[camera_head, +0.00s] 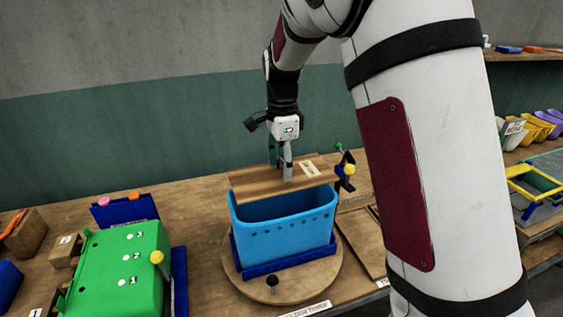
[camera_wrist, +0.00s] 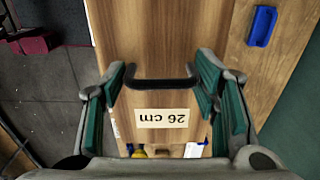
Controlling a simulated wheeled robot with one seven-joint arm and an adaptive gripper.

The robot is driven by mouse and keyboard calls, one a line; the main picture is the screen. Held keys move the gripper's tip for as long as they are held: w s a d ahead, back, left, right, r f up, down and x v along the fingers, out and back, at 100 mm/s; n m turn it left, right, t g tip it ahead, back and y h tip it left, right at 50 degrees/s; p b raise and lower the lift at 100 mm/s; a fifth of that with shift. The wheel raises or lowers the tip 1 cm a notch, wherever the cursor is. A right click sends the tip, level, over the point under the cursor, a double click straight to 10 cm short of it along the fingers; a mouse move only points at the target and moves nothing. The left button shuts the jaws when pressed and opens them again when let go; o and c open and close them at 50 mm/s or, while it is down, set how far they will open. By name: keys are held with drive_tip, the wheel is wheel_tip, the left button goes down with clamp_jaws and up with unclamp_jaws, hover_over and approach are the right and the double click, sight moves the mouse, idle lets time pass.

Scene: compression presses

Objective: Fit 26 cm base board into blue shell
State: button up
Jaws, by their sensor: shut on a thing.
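The 26 cm base board (camera_head: 255,181) is a flat wooden board with a white label. It is above the open top of the blue shell (camera_head: 285,226) and looks slightly tilted in the head view. My gripper (camera_head: 287,176) is shut on the board's dark handle (camera_wrist: 160,84), which spans between the green finger pads in the wrist view. The "26 cm" label (camera_wrist: 162,118) reads upside down there. The shell stands on a dark blue base on a round wooden turntable (camera_head: 330,277). The board hides part of the shell's opening; whether they touch, I cannot tell.
A green press-like box (camera_head: 120,265) stands at the left. A yellow knob (camera_head: 348,170) and a green-tipped pin are close to the board's right end. Wooden boards lie to the right; coloured bins (camera_head: 535,128) are farther right.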

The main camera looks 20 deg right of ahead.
sight(282, 175)
drive_tip(key=shift+s+f, duration=0.1)
drive_tip(key=shift+f, duration=2.8)
wheel_tip(282, 175, down, 11)
drive_tip(key=b, duration=0.1)
idle(4.5)
